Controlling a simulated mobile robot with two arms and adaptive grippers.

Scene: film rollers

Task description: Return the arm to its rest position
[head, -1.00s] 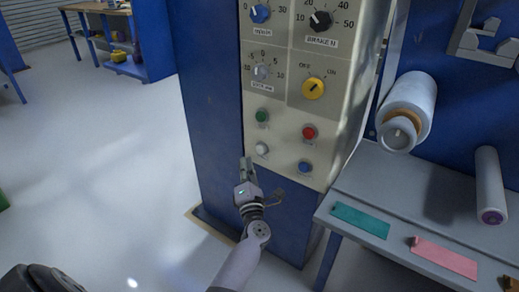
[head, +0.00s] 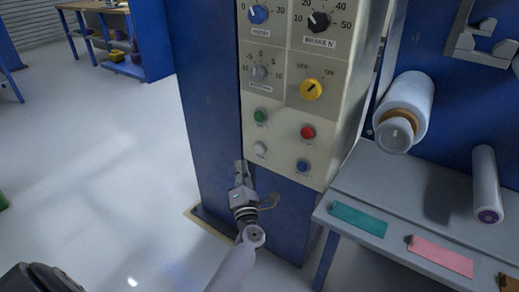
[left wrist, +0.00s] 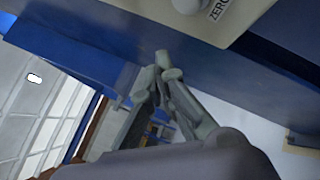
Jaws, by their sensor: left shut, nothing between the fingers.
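My left gripper (head: 239,170) is shut and empty. It points up, in front of the blue column, just below and left of the white button (head: 261,149) on the control panel (head: 283,120). In the left wrist view its fingers (left wrist: 162,72) meet at the tips, with nothing between them. A white button (left wrist: 190,4) beside a ZERO label shows at the top of that view. My left arm comes up from the bottom of the head view. My right gripper is not in view.
The panel also has a green button (head: 260,117), a red button (head: 307,132), a blue button (head: 303,166) and a yellow knob (head: 312,90). A grey bench (head: 365,185) with rollers stands right. Open floor (head: 95,170) lies left.

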